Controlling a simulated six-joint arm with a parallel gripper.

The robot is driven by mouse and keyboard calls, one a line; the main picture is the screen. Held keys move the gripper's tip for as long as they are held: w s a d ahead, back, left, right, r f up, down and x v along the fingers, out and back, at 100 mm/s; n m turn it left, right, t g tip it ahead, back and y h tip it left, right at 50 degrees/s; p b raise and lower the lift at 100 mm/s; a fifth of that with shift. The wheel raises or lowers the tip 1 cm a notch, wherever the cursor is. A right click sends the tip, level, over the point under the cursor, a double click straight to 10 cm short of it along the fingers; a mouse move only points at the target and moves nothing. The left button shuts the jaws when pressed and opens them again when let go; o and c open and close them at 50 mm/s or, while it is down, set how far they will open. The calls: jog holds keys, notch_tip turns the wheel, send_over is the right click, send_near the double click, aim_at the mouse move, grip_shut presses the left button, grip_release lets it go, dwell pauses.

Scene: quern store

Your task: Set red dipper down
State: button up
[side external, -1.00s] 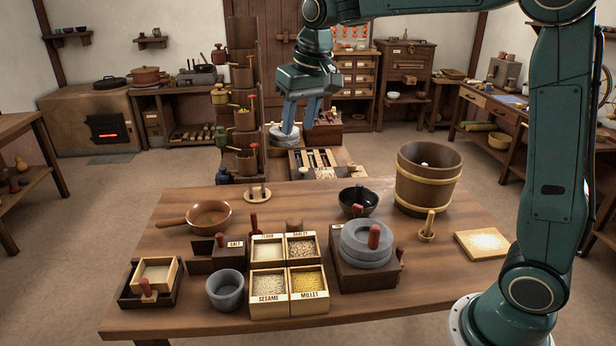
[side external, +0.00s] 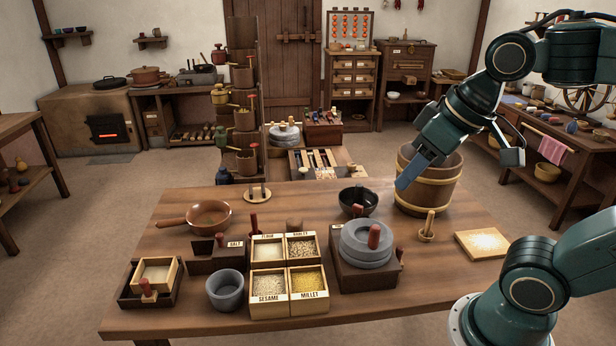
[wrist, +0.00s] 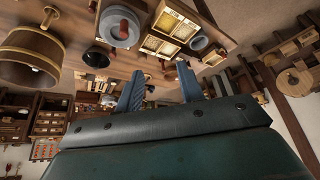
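My gripper (side external: 406,184) is tilted in front of the wooden tub's left side, above the table (side external: 440,290). The wrist view shows its two blue fingers (wrist: 160,90) apart with nothing between them. No red dipper is in its grasp. A tall dark rack (side external: 243,30) behind the table bears several cups and handled items; a small red vessel (side external: 219,54) is at its upper left, and red-handled pieces (side external: 252,92) are at its right side. I cannot tell which of these, if any, is the red dipper.
The wooden tub (side external: 429,185), a black bowl (side external: 350,207) and a stone quern (side external: 362,255) stand near my gripper. Grain boxes (side external: 288,307), a grey mortar (side external: 225,302) and a brown pan (side external: 196,222) are farther left. A pale square board (side external: 483,244) lies at the right.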

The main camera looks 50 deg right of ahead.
jog(key=shift+s+f, duration=0.45)
jog(key=shift+s, duration=0.25)
jog(key=shift+s+f, duration=0.45)
jog(key=shift+s, duration=0.2)
dwell(0.4)
